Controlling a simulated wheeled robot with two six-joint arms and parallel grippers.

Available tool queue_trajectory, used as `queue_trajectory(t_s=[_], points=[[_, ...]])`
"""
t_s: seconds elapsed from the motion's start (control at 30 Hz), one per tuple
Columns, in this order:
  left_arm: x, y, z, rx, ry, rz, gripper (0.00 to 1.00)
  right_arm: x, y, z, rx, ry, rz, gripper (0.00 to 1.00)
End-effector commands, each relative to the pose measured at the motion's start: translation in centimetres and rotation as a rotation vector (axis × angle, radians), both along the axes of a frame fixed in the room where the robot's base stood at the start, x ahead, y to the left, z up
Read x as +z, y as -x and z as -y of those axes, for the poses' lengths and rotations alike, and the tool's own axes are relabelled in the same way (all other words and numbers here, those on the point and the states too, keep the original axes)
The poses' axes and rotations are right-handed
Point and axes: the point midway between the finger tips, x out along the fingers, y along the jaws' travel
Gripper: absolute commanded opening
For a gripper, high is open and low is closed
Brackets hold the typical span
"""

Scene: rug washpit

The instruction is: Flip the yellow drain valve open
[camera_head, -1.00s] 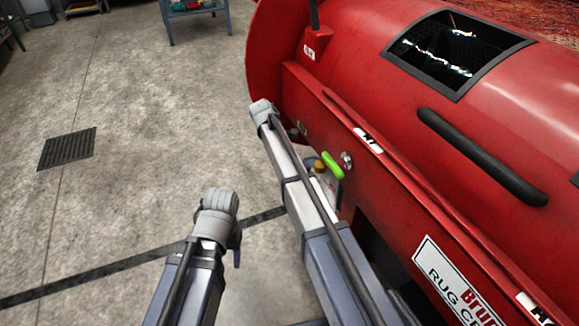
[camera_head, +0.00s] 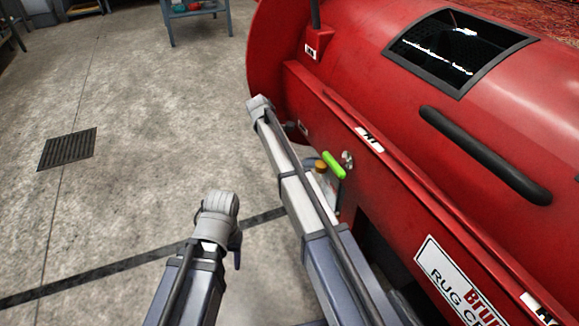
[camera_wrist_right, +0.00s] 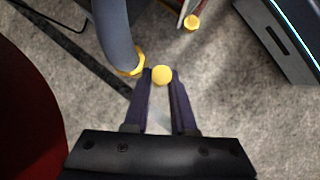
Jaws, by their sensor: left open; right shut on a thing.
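In the right wrist view, the yellow rounded end of the drain valve (camera_wrist_right: 162,75) sits between the fingertips of my right gripper (camera_wrist_right: 159,76), which is shut on it. A grey hose or pipe with a yellow collar (camera_wrist_right: 131,64) stands just left of the fingertips. The rest of the valve is hard to make out. In the head view my right arm crosses in front of the red machine, and its gripper is hidden. My left gripper (camera_head: 237,250) is open and apart from the machine, over bare floor; only a small dark part of it shows.
The red rug machine (camera_head: 380,100) fills the right side. A green lever (camera_head: 334,165) and an orange-brown cap (camera_head: 320,165) show beside my right arm. A floor grate (camera_head: 67,149) lies at left. A blue-grey table (camera_head: 196,12) stands at the back.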

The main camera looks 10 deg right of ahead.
Motion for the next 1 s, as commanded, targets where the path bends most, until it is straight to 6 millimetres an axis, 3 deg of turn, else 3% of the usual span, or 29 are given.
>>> queue_trajectory(t_s=[0.17,0.2,0.3,0.67,1.0], points=[[0.0,0.0,0.0,0.0,0.0,0.0,0.55,0.0,0.0,0.0,0.002,-0.002,0.002,0.0],[0.0,0.0,0.0,0.0,0.0,0.0,0.55,0.0,0.0,0.0,0.002,-0.002,0.002,0.29],[0.0,0.0,0.0,0.0,0.0,0.0,0.55,0.0,0.0,0.0,0.001,-0.001,0.003,0.37],[0.5,0.0,0.0,-0.001,0.0,0.0,0.55,0.4,-0.1,-0.1,0.001,-0.001,0.003,0.37],[3.9,0.0,0.0,-0.006,0.0,-0.002,0.55,3.9,-1.2,-1.4,0.001,-0.001,0.003,0.37]])
